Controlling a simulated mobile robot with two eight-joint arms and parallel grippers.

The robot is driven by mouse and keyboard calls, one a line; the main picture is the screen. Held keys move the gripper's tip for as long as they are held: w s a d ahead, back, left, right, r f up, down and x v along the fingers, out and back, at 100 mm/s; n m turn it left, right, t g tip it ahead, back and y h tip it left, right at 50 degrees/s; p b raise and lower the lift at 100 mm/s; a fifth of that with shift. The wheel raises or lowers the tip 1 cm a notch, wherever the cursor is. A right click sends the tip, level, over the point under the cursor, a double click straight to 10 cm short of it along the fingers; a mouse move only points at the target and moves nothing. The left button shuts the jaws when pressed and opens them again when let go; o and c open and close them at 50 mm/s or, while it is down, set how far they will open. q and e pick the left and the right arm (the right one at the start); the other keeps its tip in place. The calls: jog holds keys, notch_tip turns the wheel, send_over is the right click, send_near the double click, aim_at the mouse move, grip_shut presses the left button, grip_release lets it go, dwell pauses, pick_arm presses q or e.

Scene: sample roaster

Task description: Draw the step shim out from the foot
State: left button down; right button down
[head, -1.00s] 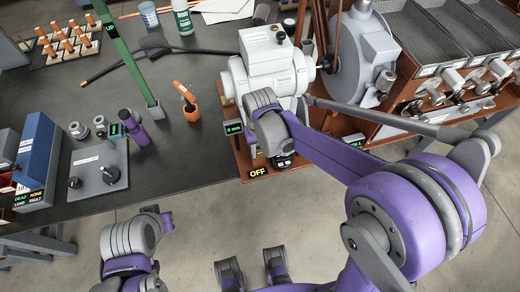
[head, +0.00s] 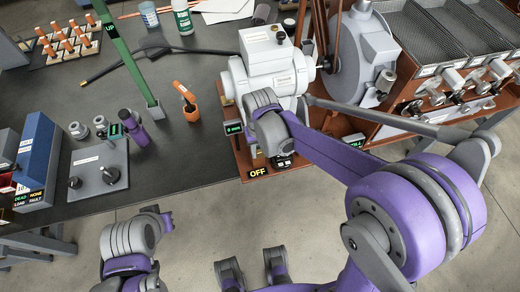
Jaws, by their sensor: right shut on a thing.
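The white motor housing (head: 270,60) stands on a rust-red base plate (head: 243,160) at the bench's front edge. My right gripper (head: 272,150) reaches down at the near side of the motor, by its foot. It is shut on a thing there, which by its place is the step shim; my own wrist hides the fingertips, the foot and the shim. A small dark display (head: 232,127) beside the wrist has green characters. An "OFF" sign (head: 258,172) is on the plate's front edge. My left arm is low at the left, over the floor; its fingertips cannot be made out.
A grey control plate (head: 95,170) with knobs and a blue box (head: 38,160) lie farther left. Wire trays (head: 430,40) fill the right.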

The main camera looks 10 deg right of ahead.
dwell(0.4)
jog(key=s, duration=0.5)
jog(key=shift+s, duration=0.1)
jog(key=c, duration=0.6)
grip_release()
jog(key=shift+s, duration=0.1)
jog(key=shift+o, duration=0.2)
jog(key=shift+r, duration=0.1)
